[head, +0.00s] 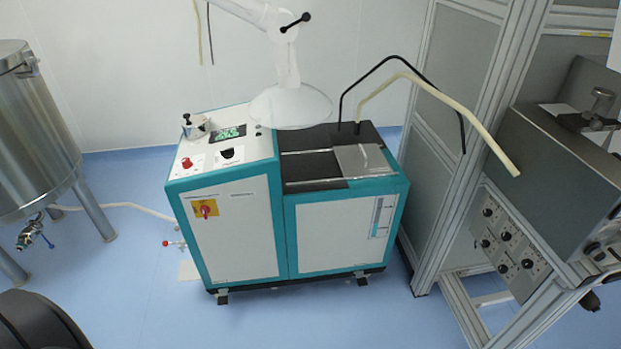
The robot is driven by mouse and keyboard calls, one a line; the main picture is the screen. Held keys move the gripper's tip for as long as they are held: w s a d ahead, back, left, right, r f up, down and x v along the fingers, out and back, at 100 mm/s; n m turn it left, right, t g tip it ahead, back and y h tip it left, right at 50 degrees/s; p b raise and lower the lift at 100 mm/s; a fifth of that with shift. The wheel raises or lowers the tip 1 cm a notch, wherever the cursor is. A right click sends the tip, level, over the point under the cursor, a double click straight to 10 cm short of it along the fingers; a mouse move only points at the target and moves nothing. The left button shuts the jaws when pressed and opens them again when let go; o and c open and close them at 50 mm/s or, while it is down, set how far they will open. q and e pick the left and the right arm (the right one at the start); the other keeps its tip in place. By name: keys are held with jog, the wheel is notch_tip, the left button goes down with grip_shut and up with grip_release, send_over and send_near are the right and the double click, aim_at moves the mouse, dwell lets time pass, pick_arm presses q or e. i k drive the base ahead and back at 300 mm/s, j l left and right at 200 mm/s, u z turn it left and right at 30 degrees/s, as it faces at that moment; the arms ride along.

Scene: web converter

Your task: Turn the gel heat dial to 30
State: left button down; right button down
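Several small black dials sit on a light grey panel (520,243) on the side of the grey machine (565,170) at the right. One is an upper dial (487,212). Another is a lower dial (527,264). Their labels and scales are too small to read, so I cannot tell which one is the gel heat dial or where it points. The teal and white cabinet (235,230) in the middle also has a black control (231,154) on its top and a red knob on a yellow plate (205,209). Neither of my grippers is in view.
A steel tank (40,130) on legs stands at the left. A white extraction hood (290,105) hangs over the cabinet. A metal frame (455,140) stands between the cabinet and the grey machine. Blue floor (350,315) is clear in front of the cabinet.

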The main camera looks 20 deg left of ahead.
aim_at(188, 164)
jog(key=u, duration=1.55)
